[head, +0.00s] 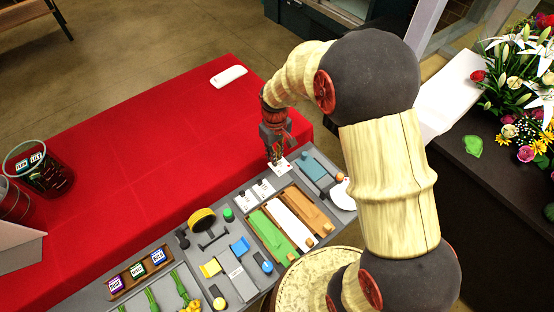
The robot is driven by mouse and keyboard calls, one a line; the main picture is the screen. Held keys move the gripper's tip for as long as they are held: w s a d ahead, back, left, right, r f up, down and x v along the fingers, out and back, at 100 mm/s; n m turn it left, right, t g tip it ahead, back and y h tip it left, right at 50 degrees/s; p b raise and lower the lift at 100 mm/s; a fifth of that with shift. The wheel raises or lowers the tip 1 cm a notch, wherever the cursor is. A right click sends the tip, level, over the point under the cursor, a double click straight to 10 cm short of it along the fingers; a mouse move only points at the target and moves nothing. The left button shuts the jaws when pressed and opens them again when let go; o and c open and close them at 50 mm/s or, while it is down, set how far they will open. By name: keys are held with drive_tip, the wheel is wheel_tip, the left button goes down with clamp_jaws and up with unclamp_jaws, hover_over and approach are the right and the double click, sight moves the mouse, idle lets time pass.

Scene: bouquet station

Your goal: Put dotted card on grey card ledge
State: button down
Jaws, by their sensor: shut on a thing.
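My gripper (277,148) points down over the far edge of the grey tray, near the middle of the view. It is shut on a small white card (281,168) with dark marks just below the fingers. The marks are too small to read as dots for certain. I cannot tell if the card touches the tray. Two similar white cards, one left (244,202) and one right (263,189), stand in a row to the left of the gripper. I cannot make out for sure which part is the grey card ledge.
The grey tray (178,262) holds green, white and brown strips, a yellow tape roll (202,219) and small blocks. A wooden rack (117,286) holds several labelled packets. The red table (140,170) is mostly clear beyond the tray. Flowers (530,110) stand at right.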

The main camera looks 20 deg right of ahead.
drive_tip(key=shift+f+b, duration=1.85)
drive_tip(key=shift+f, duration=0.85)
drive_tip(key=shift+f+b, duration=0.55)
drive_tip(key=shift+f, duration=0.75)
drive_tip(key=shift+f, duration=0.25)
drive_tip(key=c, duration=1.8)
unclamp_jaws()
drive_tip(key=o, duration=0.5)
drive_tip(key=shift+c, duration=0.2)
drive_tip(key=shift+r, duration=0.15)
drive_tip(key=shift+r+p, duration=2.6)
drive_tip(key=shift+r, duration=0.8)
